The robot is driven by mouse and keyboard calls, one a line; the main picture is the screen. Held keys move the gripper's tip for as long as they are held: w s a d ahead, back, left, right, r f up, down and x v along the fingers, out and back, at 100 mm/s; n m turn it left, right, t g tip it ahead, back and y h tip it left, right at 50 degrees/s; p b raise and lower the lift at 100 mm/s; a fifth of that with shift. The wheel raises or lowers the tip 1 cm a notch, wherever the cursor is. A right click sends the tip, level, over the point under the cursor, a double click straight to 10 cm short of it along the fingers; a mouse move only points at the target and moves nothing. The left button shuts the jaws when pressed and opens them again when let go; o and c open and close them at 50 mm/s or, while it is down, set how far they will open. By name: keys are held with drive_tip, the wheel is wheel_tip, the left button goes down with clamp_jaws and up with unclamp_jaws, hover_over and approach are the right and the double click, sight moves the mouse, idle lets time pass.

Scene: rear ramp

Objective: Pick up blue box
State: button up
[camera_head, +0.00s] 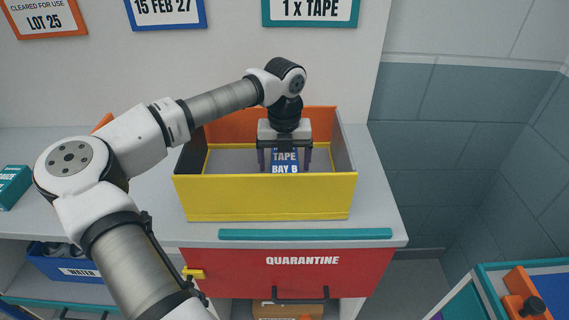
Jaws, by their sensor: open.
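The blue box (285,160), with white lettering "TAPE BAY B", stands inside a yellow-fronted open bin (265,198) on the counter. Its lower part is hidden behind the bin's front wall. My gripper (285,165) points down into the bin, with its fingers open on the left and right sides of the blue box. I cannot tell whether the fingers touch the box.
The bin has an orange back wall and stands on a grey counter (378,190). A teal strip (305,234) lies along the counter's front edge, above a red "QUARANTINE" drawer (300,272). A teal box (12,186) is at far left. Signs hang on the wall behind.

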drive_tip(key=shift+f, duration=1.1)
drive_tip(key=c, duration=1.2)
drive_tip(key=shift+r, duration=0.1)
